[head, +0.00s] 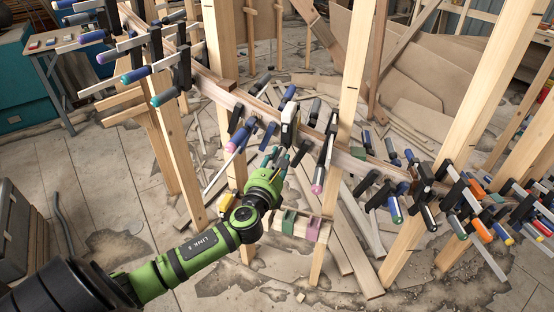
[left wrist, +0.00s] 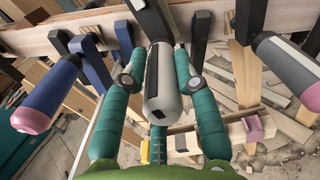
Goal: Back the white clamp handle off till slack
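The white clamp handle (left wrist: 161,88) points down toward the palm in the left wrist view, its upper end running into a dark clamp body. In the head view the white handle (head: 289,126) sits on the curved wooden stringer, just beyond my left gripper (head: 275,156). The teal fingers of my left gripper (left wrist: 160,68) lie on both sides of the handle, their tips against its sides, so it looks shut on the handle. The handle's lower end lies free between the finger bases. My right gripper is in neither view.
Several more clamps line the stringer (head: 240,98). Upright wooden posts (head: 350,70) stand nearby. Scrap wood litters the floor.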

